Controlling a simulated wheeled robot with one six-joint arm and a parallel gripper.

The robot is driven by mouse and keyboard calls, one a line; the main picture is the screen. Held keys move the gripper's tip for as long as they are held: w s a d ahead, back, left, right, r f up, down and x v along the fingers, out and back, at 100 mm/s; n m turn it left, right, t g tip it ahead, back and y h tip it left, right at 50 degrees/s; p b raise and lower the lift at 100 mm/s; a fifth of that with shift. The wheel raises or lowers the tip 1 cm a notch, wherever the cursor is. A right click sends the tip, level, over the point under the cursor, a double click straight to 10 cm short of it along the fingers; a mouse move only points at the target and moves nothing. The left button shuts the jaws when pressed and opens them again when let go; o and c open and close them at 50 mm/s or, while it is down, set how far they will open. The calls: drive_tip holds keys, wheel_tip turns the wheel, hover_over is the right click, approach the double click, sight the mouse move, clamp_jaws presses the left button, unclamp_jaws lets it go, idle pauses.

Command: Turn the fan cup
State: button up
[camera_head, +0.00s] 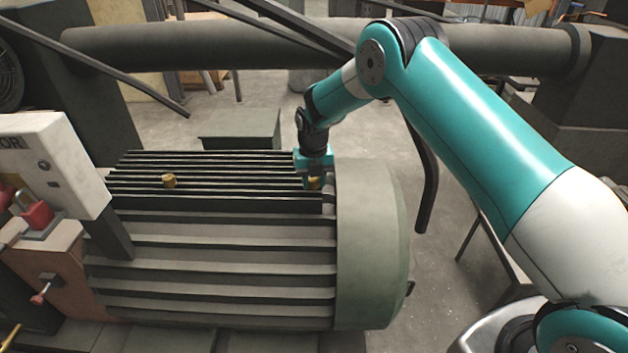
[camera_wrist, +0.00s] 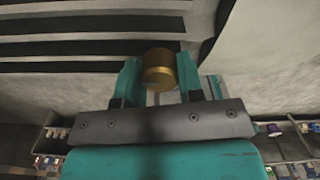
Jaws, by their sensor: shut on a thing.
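A brass-coloured round cup (camera_wrist: 159,68) sits between the two teal fingers of my gripper (camera_wrist: 160,82) in the wrist view. The fingers are shut on its sides. In the head view my gripper (camera_head: 314,180) points down at the top right end of the ribbed motor (camera_head: 210,265), and the cup (camera_head: 314,183) there is partly hidden by the fingers. A second brass cup (camera_head: 169,181) stands on the motor's ribbed top, to the left of my gripper. Whether the held cup has turned cannot be told.
The motor's rounded end cover (camera_head: 372,245) is just right of my gripper. A thick horizontal pipe (camera_head: 230,45) and slanted dark bars cross behind. A control box (camera_head: 50,160) with a red padlock (camera_head: 36,212) stands at the left. Open floor (camera_head: 440,290) lies right of the motor.

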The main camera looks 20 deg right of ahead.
drive_tip(key=m+b, duration=0.2)
drive_tip(key=m, duration=0.2)
drive_tip(key=shift+f+m, duration=0.1)
drive_tip(key=shift+m, duration=0.3)
drive_tip(key=m+b, duration=0.1)
drive_tip(key=m, duration=0.4)
drive_tip(key=m+b, duration=0.1)
drive_tip(key=m, duration=0.4)
drive_tip(key=shift+w+m, duration=0.1)
drive_tip(key=shift+m, duration=0.3)
drive_tip(key=m, duration=0.5)
drive_tip(key=shift+m, duration=0.3)
drive_tip(key=m, duration=0.4)
drive_tip(key=shift+b, duration=0.3)
drive_tip(key=m, duration=0.5)
drive_tip(key=shift+m, duration=0.4)
drive_tip(key=m, duration=1)
drive_tip(key=shift+m, duration=0.4)
drive_tip(key=m, duration=0.5)
drive_tip(key=shift+m, duration=0.3)
drive_tip(key=m, duration=1.2)
drive_tip(key=shift+m, duration=0.3)
drive_tip(key=m, duration=0.5)
drive_tip(key=shift+m, duration=0.3)
